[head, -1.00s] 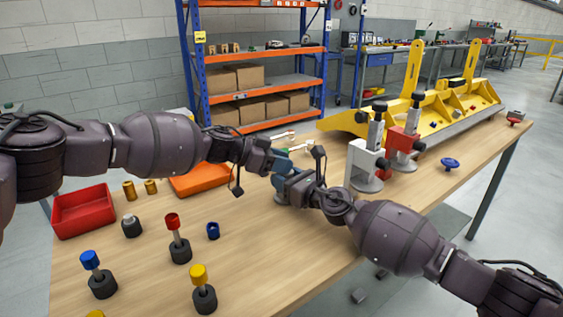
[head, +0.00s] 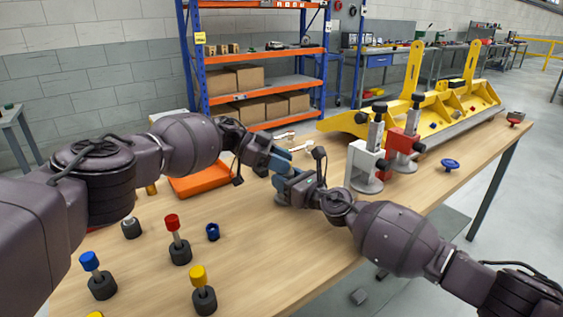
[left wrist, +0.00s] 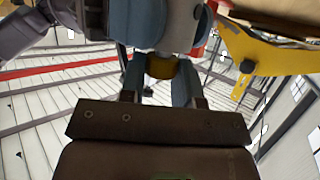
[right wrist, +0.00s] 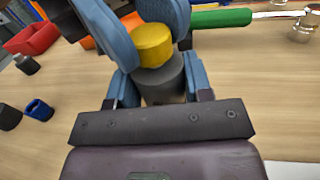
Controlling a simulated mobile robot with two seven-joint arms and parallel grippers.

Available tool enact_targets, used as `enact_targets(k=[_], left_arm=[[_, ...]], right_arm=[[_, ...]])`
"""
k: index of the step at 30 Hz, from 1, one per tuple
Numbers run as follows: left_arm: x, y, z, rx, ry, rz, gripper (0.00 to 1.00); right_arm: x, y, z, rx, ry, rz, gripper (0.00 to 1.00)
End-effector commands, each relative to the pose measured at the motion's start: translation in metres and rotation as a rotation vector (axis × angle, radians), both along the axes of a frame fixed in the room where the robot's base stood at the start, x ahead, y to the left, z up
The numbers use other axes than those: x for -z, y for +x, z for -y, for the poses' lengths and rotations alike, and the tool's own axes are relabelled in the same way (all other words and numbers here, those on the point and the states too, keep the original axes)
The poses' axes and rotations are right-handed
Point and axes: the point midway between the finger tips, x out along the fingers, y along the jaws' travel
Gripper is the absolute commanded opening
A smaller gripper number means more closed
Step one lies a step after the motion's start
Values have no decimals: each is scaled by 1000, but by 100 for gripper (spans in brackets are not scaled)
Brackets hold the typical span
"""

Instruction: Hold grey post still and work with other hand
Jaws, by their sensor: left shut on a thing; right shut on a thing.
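A grey post (right wrist: 165,85) with a yellow cap (right wrist: 152,45) on its top stands between my two grippers in the right wrist view. My right gripper (head: 285,182) is shut on the grey post, low down. My left gripper (head: 276,160) is shut on the yellow cap just above; the cap also shows between its blue fingers in the left wrist view (left wrist: 160,68). In the head view the fingers hide the post and cap.
Posts with red (head: 173,222), blue (head: 90,262) and yellow (head: 198,275) caps stand at the front left near a blue ring (head: 212,232). An orange tray (head: 200,185) lies behind. White (head: 362,165) and red (head: 403,143) clamp stands and a yellow frame (head: 440,110) are at the right.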

Motion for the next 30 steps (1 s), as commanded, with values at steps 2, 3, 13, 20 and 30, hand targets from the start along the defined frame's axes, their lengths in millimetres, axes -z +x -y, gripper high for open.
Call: enact_targets(k=[2, 3, 13, 20, 30], left_arm=[[-3, 3, 0, 5, -2, 7, 6], [-3, 3, -1, 13, -3, 6, 6], [-2, 1, -2, 50, -2, 1, 6], [-2, 0, -3, 56, -2, -2, 6], [-1, -1, -2, 58, -1, -2, 41]], right_arm=[[1, -4, -5, -14, -3, 0, 2], [1, -4, -6, -15, -3, 0, 2], [1, -5, -7, -17, -4, -1, 2], [1, -5, -7, -17, -4, -1, 2], [1, -4, -6, -15, -3, -1, 2]])
